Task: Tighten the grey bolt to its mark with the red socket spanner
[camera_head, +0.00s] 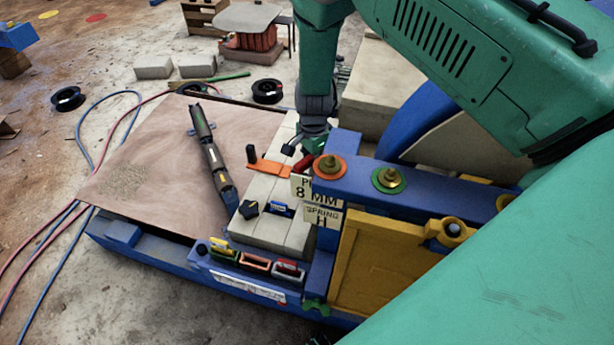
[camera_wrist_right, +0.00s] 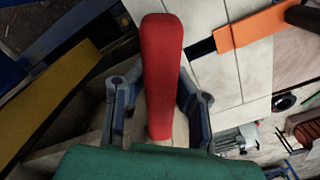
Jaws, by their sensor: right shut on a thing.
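My right gripper (camera_head: 306,152) is shut on the red socket spanner (camera_head: 303,163), beside the left end of the blue beam and above the pale blocks. In the right wrist view, the red handle of the spanner (camera_wrist_right: 162,75) stands between the two grey fingers of my right gripper (camera_wrist_right: 160,92). The socket end of the spanner is hidden. I cannot pick out the grey bolt or its mark; the gripper and spanner may cover them. My left gripper is not in view.
The blue beam (camera_head: 362,188) carries brass fittings on an orange disc (camera_head: 330,168) and a green disc (camera_head: 389,179). An orange bar (camera_head: 272,168) lies close left of the gripper. Small signs (camera_head: 322,217) hang below. A front rack (camera_head: 240,284) holds coloured pieces. The brown sheet's left part is clear.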

